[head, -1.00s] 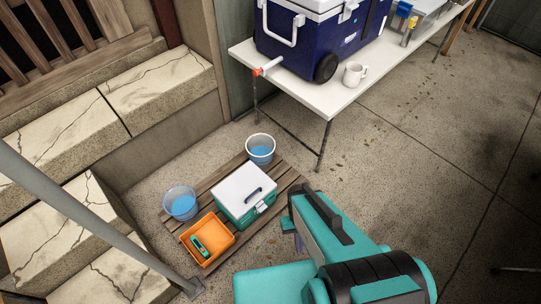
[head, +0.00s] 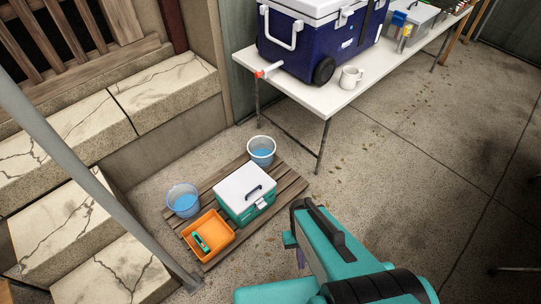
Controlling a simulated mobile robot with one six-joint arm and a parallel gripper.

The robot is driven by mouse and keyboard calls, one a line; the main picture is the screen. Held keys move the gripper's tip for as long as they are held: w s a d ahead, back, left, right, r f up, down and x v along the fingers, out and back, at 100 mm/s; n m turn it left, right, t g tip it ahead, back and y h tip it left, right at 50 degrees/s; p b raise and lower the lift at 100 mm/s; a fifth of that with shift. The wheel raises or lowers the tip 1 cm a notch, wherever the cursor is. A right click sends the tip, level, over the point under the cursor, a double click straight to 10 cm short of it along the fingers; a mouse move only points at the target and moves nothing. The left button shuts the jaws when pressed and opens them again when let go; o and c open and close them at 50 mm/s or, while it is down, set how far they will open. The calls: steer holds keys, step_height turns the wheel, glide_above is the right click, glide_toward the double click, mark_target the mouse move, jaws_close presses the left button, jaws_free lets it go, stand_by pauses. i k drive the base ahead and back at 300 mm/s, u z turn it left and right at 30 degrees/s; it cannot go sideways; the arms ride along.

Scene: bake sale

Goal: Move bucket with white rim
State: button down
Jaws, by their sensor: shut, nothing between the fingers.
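A bucket with a white rim (head: 261,151) stands upright at the back of a low wooden pallet, with blue inside it. A second bucket (head: 183,200), clear-looking and also blue inside, stands at the pallet's left; its rim looks paler and less white. My gripper (head: 296,241) is at the lower middle, right of the pallet and nearer the camera than the buckets. It is shut and holds nothing visible; my arm hides part of its fingers. It is apart from both buckets.
The wooden pallet (head: 285,191) also bears a teal cooler with a white lid (head: 245,192) and an orange tray (head: 222,246). A white table (head: 308,107) holds a blue cooler (head: 300,52) and a mug (head: 351,77). Stone steps and a grey rail are left. Floor on the right is open.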

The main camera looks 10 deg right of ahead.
mark_target(261, 149)
steer(key=u, duration=1.35)
steer(key=k, duration=0.1)
steer(key=z, duration=2.4)
steer(key=i, duration=0.9)
steer(key=u, duration=0.5)
